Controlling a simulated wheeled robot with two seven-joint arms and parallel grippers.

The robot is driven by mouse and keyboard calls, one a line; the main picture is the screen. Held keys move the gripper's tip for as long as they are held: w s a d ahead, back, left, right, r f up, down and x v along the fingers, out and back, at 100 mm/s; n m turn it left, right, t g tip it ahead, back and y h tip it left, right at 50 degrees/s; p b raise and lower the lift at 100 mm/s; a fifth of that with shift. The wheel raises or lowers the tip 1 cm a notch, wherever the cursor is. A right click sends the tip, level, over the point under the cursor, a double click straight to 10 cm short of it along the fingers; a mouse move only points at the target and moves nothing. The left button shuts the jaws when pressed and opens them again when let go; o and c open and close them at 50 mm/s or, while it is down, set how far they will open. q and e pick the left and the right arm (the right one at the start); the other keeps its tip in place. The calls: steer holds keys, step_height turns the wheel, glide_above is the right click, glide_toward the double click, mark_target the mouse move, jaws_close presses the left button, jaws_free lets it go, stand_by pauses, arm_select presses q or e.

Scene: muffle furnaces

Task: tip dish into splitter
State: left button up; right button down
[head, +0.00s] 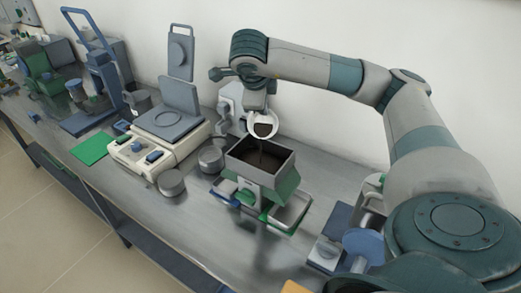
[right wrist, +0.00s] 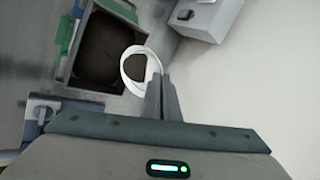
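A white dish (head: 264,124) is tilted over the splitter, and dark material streams from it into the hopper. The splitter (head: 279,186) has a grey-rimmed square hopper with dark material inside, a green body and trays at its base. My right gripper (head: 259,103) is shut on the dish's rim above the hopper's back side. My left gripper is not in view.
A balance (head: 160,142) with a grey plate stands left of the splitter. Grey round containers (head: 171,183) sit between them. A green mat (head: 92,148) and a blue-framed device (head: 92,85) are further left. Blue and grey equipment (head: 329,250) stands at right. The front bench is partly clear.

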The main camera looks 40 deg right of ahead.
stand_by(0.4)
steer(key=shift+s+a, duration=0.2)
steer(key=shift+a, duration=0.05)
steer(key=shift+s+a+r+t+h+p, duration=0.15)
steer(key=shift+r+t+h+p, duration=0.15)
steer(key=shift+h+p, duration=0.15)
steer(key=shift+a+f+h, duration=0.1)
steer(key=shift+a+h, duration=0.05)
steer(key=shift+h, duration=0.1)
steer(key=shift+s+a+t+p, duration=0.15)
steer(key=shift+t+p, duration=0.15)
steer(key=shift+p, duration=0.45)
steer(key=shift+s+a+t+h+p, duration=0.35)
steer(key=shift+h+p, duration=0.25)
steer(key=shift+p, duration=0.85)
